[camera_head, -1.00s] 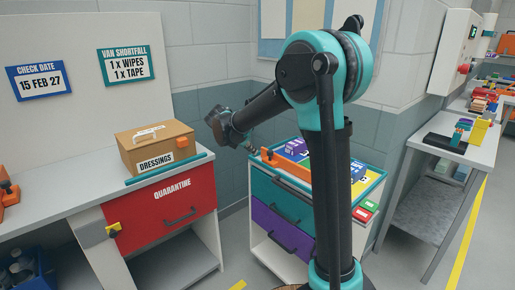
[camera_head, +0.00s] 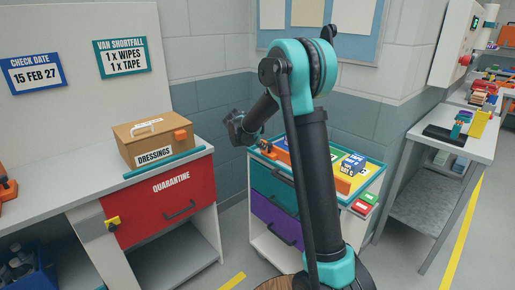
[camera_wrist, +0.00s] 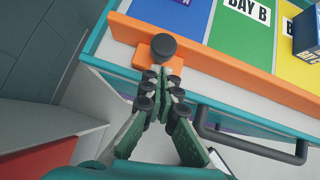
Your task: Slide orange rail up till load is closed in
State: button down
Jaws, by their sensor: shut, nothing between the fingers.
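The orange rail (camera_wrist: 220,62) lies along the near edge of the trolley top in the wrist view, with an orange block and a dark round knob (camera_wrist: 163,46) on it. In the head view a piece of the rail (camera_head: 342,184) shows right of my arm, which hides its middle. My gripper (camera_wrist: 160,76) is shut and empty, its tips at the block just below the knob; contact is unclear. It also shows small in the head view (camera_head: 261,145). A blue box (camera_wrist: 307,34) stands beyond the rail; it also shows in the head view (camera_head: 353,163).
The trolley top has coloured bays, one green bay (camera_wrist: 240,28) marked BAY B. A black drawer handle (camera_wrist: 250,145) sticks out below the rail. Left is a bench with a DRESSINGS box (camera_head: 152,142) and red QUARANTINE drawer (camera_head: 160,197). Another bench (camera_head: 435,160) stands right.

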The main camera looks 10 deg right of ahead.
jog(key=shift+w+d, duration=0.3)
jog(key=w+d, duration=0.3)
jog(key=d, duration=0.1)
jog(key=w+d, duration=0.3)
jog(key=d, duration=0.2)
jog(key=w+d, duration=0.4)
jog(key=shift+d, duration=0.4)
jog(key=shift+s+a, duration=0.1)
